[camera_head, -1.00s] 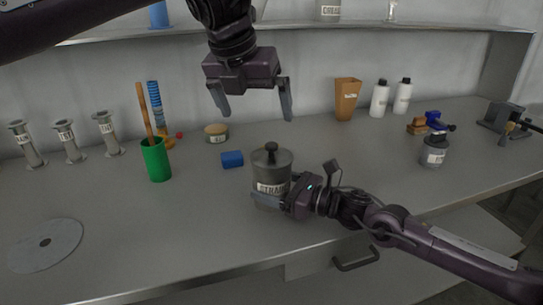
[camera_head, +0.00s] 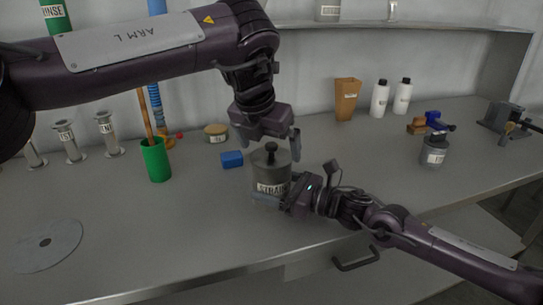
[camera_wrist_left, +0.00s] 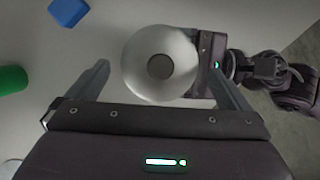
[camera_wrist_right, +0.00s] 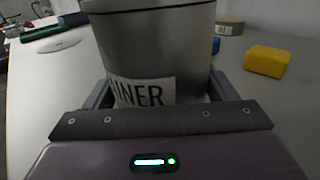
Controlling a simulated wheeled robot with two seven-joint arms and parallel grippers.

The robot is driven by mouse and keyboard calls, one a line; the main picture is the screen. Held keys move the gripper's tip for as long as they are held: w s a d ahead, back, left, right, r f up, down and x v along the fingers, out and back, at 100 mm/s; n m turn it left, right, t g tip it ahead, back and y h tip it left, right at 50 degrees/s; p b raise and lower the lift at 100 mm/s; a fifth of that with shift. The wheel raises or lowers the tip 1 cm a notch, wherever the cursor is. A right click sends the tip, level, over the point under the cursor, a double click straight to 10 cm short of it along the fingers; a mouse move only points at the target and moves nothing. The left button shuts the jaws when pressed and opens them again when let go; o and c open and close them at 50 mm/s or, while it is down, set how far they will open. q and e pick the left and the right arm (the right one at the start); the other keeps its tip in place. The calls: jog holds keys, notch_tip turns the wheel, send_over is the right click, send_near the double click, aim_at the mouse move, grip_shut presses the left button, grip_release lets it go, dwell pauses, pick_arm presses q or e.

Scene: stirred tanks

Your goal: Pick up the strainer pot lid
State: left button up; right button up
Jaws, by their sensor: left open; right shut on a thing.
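The strainer pot (camera_head: 268,184), a grey metal pot with a white label, stands upright on the bench. Its lid (camera_head: 262,160) with a dark round knob (camera_head: 271,148) is on top; the left wrist view shows the lid (camera_wrist_left: 140,75) from above. My left gripper (camera_head: 270,155) is open above the pot, its fingers on either side of the lid in the left wrist view, holding nothing. My right gripper (camera_head: 272,200) is shut on the pot body low on its right side; the right wrist view shows the pot (camera_wrist_right: 150,50) between its fingers.
A blue block (camera_head: 232,159) lies just left of the pot. A green cup (camera_head: 155,160) holding a brown stick stands further left. A flat grey disc (camera_head: 62,245) lies at the front left. A lidded grey jar (camera_head: 434,153) stands right. The front middle bench is clear.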

pick_arm(q)
jog(key=shift+w+f, duration=0.25)
jog(key=shift+f, duration=0.35)
jog(key=c, duration=0.9)
jog(key=shift+r, duration=0.15)
notch_tip(320, 180, up, 10)
jog(key=shift+d+f, duration=0.1)
notch_tip(320, 180, up, 5)
send_over(269, 146)
dwell(0.3)
pick_arm(e)
jog(key=o, duration=1)
